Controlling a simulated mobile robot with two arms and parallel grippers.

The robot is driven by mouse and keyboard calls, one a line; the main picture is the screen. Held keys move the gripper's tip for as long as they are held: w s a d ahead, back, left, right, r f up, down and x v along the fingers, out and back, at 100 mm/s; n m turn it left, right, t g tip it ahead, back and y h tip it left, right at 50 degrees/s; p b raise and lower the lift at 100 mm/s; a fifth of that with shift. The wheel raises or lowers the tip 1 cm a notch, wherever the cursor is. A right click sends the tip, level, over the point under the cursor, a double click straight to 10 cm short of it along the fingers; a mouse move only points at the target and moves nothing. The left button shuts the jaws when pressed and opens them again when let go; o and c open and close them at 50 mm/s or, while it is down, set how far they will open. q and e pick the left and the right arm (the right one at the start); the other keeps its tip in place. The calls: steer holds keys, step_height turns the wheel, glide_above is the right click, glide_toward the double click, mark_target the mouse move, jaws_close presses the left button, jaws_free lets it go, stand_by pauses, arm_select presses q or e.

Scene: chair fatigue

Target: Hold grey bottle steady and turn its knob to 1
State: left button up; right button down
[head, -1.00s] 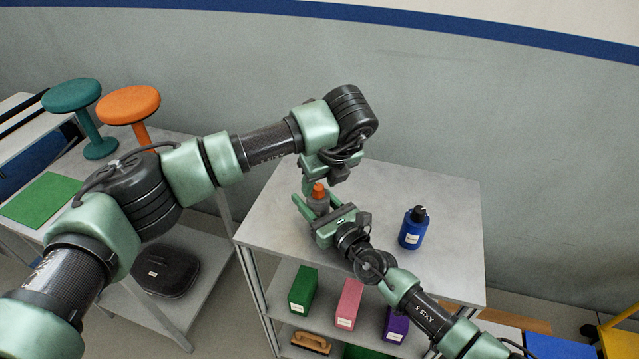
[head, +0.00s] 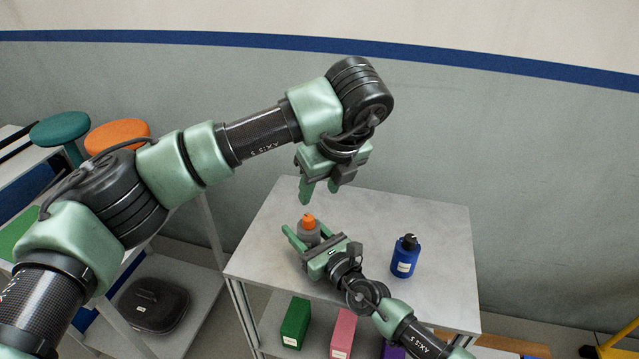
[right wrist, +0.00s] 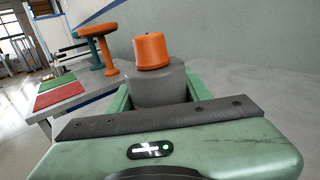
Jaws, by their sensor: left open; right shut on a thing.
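The grey bottle (head: 309,237) with an orange knob (head: 308,220) stands on the grey table top (head: 425,225). My right gripper (head: 300,238) is shut on the grey bottle. In the right wrist view the grey bottle (right wrist: 160,86) sits between the fingers and its orange knob (right wrist: 151,51) sticks up above them. My left gripper (head: 318,190) is open and empty, pointing down above the bottle and apart from the knob. Any mark or number on the knob is not readable.
A blue bottle (head: 404,257) with a black top stands right of my right gripper on the table. Green (head: 296,322) and pink (head: 343,331) boxes are on the shelf below. A teal stool (head: 60,128) and an orange stool (head: 118,134) stand at the left.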

steer(key=c, duration=0.6)
jaws_free()
steer(key=shift+s, duration=0.1)
